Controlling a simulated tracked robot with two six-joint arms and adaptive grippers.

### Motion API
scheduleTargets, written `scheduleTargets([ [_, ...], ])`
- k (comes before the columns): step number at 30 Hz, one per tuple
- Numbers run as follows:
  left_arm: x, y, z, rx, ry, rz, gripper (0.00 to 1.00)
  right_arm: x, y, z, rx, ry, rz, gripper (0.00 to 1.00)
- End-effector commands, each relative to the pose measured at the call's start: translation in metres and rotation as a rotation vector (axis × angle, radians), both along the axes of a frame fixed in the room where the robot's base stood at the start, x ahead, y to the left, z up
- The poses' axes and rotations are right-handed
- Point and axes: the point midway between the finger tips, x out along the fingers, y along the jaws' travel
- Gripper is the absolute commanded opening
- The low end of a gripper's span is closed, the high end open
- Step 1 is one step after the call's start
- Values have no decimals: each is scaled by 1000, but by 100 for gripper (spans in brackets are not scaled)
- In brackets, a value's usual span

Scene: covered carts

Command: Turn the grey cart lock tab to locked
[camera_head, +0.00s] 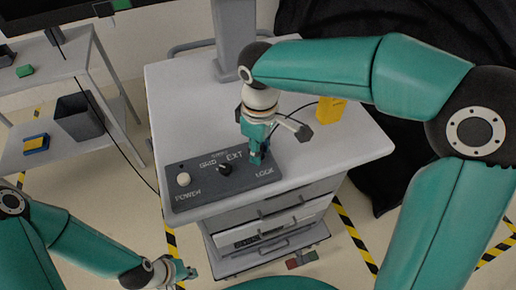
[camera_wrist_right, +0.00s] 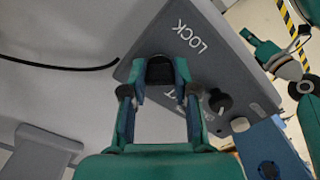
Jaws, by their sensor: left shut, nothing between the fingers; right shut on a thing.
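The control panel (camera_head: 188,201) lies on the front edge of the grey cart (camera_head: 175,105). The lock tab (camera_wrist_right: 160,71) is a dark grey piece beside the word LOCK in the right wrist view. My right gripper (camera_head: 258,156) comes down on it from above. Its fingers (camera_wrist_right: 161,80) are shut on the tab, one on each side. In the head view the fingers mostly hide the tab. I cannot tell which way the tab is turned. My left gripper (camera_head: 186,273) is shut and empty, low in front of the cart.
The panel also carries a black rotary knob (camera_head: 224,169) and a pale power button (camera_head: 183,179), close to the right gripper. A yellow object (camera_head: 330,110) stands on the cart top. A side table (camera_head: 50,80) and a dark bin (camera_head: 82,118) are at left.

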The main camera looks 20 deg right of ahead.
Motion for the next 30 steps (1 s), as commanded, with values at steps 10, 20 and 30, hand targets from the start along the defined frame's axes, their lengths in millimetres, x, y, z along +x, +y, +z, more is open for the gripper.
scheduleTargets([
  [10, 0, 0, -5, 0, 0, 0, 0, 1, -1, 1, 0, -5, -330, 0],
  [20, 0, 0, -9, 0, 0, 0, 0, 1, -1, 1, 0, -5, -599, 0],
  [30, 0, 0, -11, 0, 0, 0, 0, 1, -1, 2, 0, -4, -741, 0],
])
